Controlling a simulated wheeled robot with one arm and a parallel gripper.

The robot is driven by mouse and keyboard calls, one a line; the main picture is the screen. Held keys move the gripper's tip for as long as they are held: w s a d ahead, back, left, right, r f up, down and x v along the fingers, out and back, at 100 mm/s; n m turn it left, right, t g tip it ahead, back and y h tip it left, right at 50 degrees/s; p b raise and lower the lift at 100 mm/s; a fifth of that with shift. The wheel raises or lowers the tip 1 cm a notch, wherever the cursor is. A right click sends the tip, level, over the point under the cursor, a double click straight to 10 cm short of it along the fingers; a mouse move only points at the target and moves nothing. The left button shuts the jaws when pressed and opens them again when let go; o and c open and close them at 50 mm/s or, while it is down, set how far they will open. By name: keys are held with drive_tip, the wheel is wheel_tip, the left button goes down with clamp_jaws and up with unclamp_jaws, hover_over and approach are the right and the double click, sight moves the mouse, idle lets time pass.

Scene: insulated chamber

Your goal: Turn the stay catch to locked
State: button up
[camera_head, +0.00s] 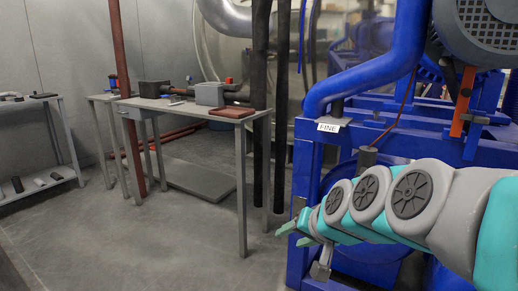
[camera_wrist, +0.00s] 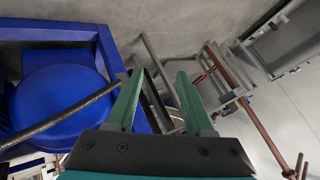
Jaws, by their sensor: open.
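My gripper (camera_head: 294,235) is at the left edge of the blue machine frame (camera_head: 304,160), in front of it in the head view. In the wrist view its two green fingers (camera_wrist: 160,76) are apart with nothing between them. A small grey metal bracket (camera_head: 321,268) sits low on the frame, just below the gripper. Another small light part (camera_head: 299,205) shows just above the fingers. I cannot tell whether either is the stay catch, nor its position. My arm hides part of the frame.
A label reading "FINE" (camera_head: 328,127) is on the frame's top. A dark rod or hose (camera_wrist: 65,122) crosses the blue drum (camera_wrist: 62,95) beside the left finger. A grey table (camera_head: 190,108) stands at left with boxes on it. The floor (camera_head: 150,240) before it is clear.

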drive_tip(key=s+d+f+n+g+h, duration=0.1)
drive_tip(key=s+d+f+g, duration=0.1)
drive_tip(key=s, duration=0.7)
drive_tip(key=s+d+f+n+g+h, duration=0.1)
drive_tip(key=s+d+f+g, duration=0.2)
drive_tip(key=s+f, duration=0.3)
drive_tip(key=s+d+f+n+g+h, duration=0.1)
drive_tip(key=s+f+g, duration=0.3)
drive_tip(key=s, duration=0.9)
drive_tip(key=shift+s+d+f+g+h, duration=0.25)
drive_tip(key=shift+d+f+h, duration=0.3)
drive_tip(key=shift+d, duration=0.3)
